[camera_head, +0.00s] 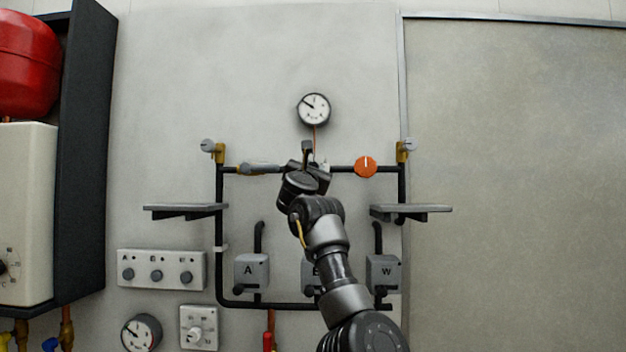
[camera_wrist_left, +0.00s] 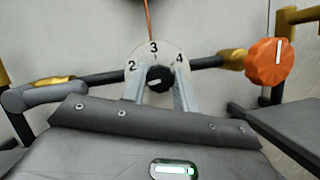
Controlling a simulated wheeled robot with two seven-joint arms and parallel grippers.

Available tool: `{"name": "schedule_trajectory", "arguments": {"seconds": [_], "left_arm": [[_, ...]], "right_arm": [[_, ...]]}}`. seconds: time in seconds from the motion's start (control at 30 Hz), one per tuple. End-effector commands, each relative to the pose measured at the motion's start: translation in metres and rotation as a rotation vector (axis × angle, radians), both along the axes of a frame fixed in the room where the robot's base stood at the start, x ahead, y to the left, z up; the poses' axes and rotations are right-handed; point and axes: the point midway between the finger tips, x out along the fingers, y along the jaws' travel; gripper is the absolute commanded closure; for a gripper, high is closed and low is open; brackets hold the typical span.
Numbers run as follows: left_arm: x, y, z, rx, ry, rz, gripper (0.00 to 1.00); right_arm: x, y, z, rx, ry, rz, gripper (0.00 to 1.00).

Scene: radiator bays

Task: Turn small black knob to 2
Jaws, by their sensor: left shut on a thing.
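The small black knob (camera_wrist_left: 160,78) sits in the middle of a pale round dial plate (camera_wrist_left: 137,62) marked 2, 3 and 4 in the left wrist view. A light pointer mark shows on the knob's left part; its exact number is hard to tell. My left gripper (camera_wrist_left: 162,90) has one finger on each side of the knob and is shut on it. In the head view my left gripper (camera_head: 308,168) is at the pipe below the gauge and hides the knob. My right gripper is not in view.
An orange knob (camera_head: 365,167) is on the same pipe, just right of my gripper. A grey lever (camera_head: 262,168) is to the left. A round gauge (camera_head: 313,109) hangs above. Shelves (camera_head: 185,209) (camera_head: 411,211) jut out at both sides.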

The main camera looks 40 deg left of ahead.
Motion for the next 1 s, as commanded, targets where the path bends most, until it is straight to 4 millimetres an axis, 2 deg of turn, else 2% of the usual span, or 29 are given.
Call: {"name": "schedule_trajectory", "arguments": {"seconds": [0.03, 0.3, 0.7, 1.0], "left_arm": [[-0.001, 0.001, -0.004, 0.035, 0.025, 0.001, 0.94], [-0.001, 0.001, -0.001, 0.236, 0.179, 0.001, 0.94], [-0.001, 0.002, 0.001, 0.462, 0.353, 0.0, 0.94], [-0.001, 0.001, 0.001, 0.539, 0.409, 0.0, 0.94]], "right_arm": [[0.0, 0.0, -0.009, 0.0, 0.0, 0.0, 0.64], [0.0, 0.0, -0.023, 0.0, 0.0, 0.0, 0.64], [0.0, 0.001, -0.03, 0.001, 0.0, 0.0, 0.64], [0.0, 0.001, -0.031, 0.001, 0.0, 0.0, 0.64]]}}
